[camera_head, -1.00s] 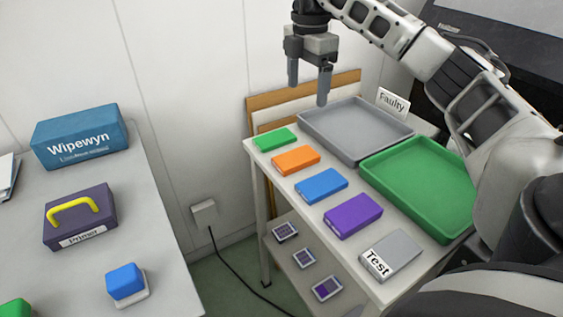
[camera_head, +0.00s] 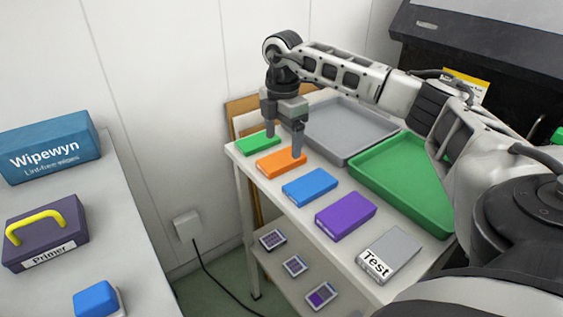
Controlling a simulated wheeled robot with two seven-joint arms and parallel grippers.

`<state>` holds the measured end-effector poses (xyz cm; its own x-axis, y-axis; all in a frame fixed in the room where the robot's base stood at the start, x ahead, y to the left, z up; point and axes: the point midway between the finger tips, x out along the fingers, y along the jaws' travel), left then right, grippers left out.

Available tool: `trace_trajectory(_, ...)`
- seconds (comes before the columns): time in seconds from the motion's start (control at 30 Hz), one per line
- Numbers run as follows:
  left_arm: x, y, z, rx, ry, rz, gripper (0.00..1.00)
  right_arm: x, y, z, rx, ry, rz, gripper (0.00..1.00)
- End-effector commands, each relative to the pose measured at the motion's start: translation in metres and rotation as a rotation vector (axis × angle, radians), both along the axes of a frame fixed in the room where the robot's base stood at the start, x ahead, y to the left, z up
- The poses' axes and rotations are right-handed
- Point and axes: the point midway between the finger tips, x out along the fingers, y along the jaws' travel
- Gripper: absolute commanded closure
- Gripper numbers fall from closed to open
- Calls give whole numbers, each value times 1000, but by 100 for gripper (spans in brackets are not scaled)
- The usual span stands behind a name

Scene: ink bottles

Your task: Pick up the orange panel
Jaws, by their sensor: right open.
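The orange panel (camera_head: 279,164) lies flat on the white table, between the green panel (camera_head: 257,145) and the blue panel (camera_head: 310,187). My right gripper (camera_head: 284,148) points down with its fingers apart and nothing between them. One finger is over the orange panel's far right end, the other is by the green panel's right end. I cannot tell whether the fingertips touch either panel. My left gripper is not in view.
A purple panel (camera_head: 345,215) and a grey Test block (camera_head: 390,256) lie further along the table. A grey tray (camera_head: 345,130) and a green tray (camera_head: 405,180) stand behind the panels. A second table (camera_head: 135,240) at left holds boxes.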

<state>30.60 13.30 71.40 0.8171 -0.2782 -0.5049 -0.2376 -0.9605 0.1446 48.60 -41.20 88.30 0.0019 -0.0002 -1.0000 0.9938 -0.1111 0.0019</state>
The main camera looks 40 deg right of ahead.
Motion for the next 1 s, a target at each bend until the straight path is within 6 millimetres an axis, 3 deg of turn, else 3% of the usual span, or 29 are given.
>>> trace_trajectory(0.3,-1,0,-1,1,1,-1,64,4,4,-44,0,4,0,20)
trace_trajectory(0.63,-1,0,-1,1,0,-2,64,4,4,-51,0,2,0,20)
trace_trajectory(0.8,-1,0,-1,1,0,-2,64,4,4,-50,0,2,0,67)
trace_trajectory(1.0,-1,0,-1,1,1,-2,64,4,4,-50,0,1,0,69)
